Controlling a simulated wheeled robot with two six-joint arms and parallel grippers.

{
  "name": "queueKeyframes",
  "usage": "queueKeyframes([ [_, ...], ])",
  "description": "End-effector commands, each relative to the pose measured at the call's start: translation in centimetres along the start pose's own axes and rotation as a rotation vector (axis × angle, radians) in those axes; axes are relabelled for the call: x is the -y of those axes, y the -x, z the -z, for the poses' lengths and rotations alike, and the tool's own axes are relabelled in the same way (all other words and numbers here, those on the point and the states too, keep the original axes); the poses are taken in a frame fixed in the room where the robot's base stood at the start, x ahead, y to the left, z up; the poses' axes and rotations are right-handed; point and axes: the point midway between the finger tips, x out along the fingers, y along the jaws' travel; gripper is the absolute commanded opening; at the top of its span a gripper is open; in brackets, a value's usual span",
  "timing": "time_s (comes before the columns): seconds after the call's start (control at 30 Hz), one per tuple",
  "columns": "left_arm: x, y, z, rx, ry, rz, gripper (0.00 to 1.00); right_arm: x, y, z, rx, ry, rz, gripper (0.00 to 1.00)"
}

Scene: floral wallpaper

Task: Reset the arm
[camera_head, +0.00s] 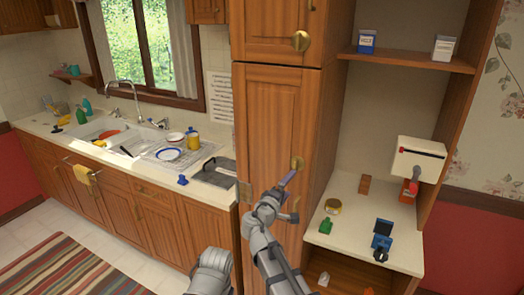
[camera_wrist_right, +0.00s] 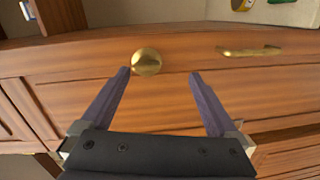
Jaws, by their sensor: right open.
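My right arm reaches up from the bottom of the head view. Its gripper (camera_head: 289,180) is in front of the tall wooden cabinet door (camera_head: 270,125), just below a round brass knob (camera_head: 297,163). In the right wrist view the gripper (camera_wrist_right: 159,73) is open. Its two dark purple fingers are spread apart with nothing held between them. The brass knob (camera_wrist_right: 146,62) shows beyond the fingertips, nearer the left finger; I cannot tell whether they touch. Another grey link of mine shows at the bottom of the head view; no left gripper is visible.
A brass bar handle (camera_wrist_right: 249,51) lies to the right of the knob. Right of the door, an open shelf (camera_head: 345,222) holds a green item (camera_head: 326,226), a blue device (camera_head: 381,240) and a white box (camera_head: 418,158). The sink counter (camera_head: 150,178) is at left.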

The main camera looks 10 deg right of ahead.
Motion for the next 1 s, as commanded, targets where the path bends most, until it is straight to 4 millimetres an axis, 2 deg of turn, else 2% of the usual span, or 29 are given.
queueKeyframes([
  [0.17, 0.0, 0.0, 0.0, 0.0, 0.0, 0.0, 0.0, 6.4, 4.2, -4.8, 0.183, -0.172, 0.28, 0.95],
  [0.27, 0.0, 0.0, 0.0, 0.0, 0.0, 0.0, 0.0, 10.9, 8.1, -6.9, 0.297, -0.251, 0.488, 0.95],
  [0.4, 0.0, 0.0, 0.0, 0.0, 0.0, 0.0, 0.0, 16.3, 15.0, -8.7, 0.434, -0.311, 0.791, 0.95],
  [0.5, 0.0, 0.0, 0.0, 0.0, 0.0, 0.0, 0.0, 18.9, 19.9, -9.4, 0.508, -0.322, 0.987, 0.95],
  [0.6, 0.0, 0.0, 0.0, 0.0, 0.0, 0.0, 0.0, 20.3, 24.1, -9.7, 0.557, -0.317, 1.143, 0.95],
  [0.7, 0.0, 0.0, 0.0, 0.0, 0.0, 0.0, 0.0, 21.0, 26.9, -9.8, 0.585, -0.307, 1.25, 0.95],
  [0.83, 0.0, 0.0, 0.0, 0.0, 0.0, 0.0, 0.0, 21.3, 28.7, -9.8, 0.601, -0.299, 1.317, 0.95],
  [1.0, 0.0, 0.0, 0.0, 0.0, 0.0, 0.0, 0.0, 21.3, 28.9, -9.8, 0.604, -0.298, 1.328, 0.95],
])
